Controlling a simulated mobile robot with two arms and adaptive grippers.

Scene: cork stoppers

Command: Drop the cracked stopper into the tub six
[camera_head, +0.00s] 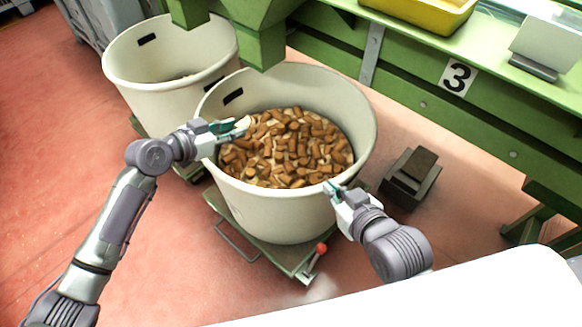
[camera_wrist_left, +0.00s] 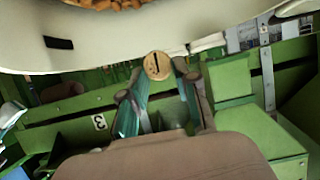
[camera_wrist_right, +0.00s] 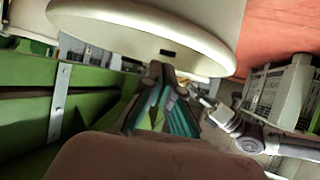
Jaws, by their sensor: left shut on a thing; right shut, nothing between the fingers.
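The stopper (camera_head: 243,122) is a pale cork. In the left wrist view its round end (camera_wrist_left: 158,66) faces me with a dark, straight crack across it. My left gripper (camera_head: 236,128) is shut on it and holds it over the left side of the near cream tub (camera_head: 285,212), which is filled with brown corks. My right gripper (camera_head: 333,188) is shut and empty at that tub's right front rim; its closed fingers also show in the right wrist view (camera_wrist_right: 161,88). A second cream tub (camera_head: 160,95) stands behind left. I see no six on either tub.
A green beam (camera_head: 420,95) with a plate marked 3 (camera_head: 458,77) runs along the right. Green chutes (camera_head: 262,45) hang above the tubs. A dark pedal-like block (camera_head: 410,178) and a red-knobbed lever (camera_head: 320,249) are near the floor. Open red floor lies left.

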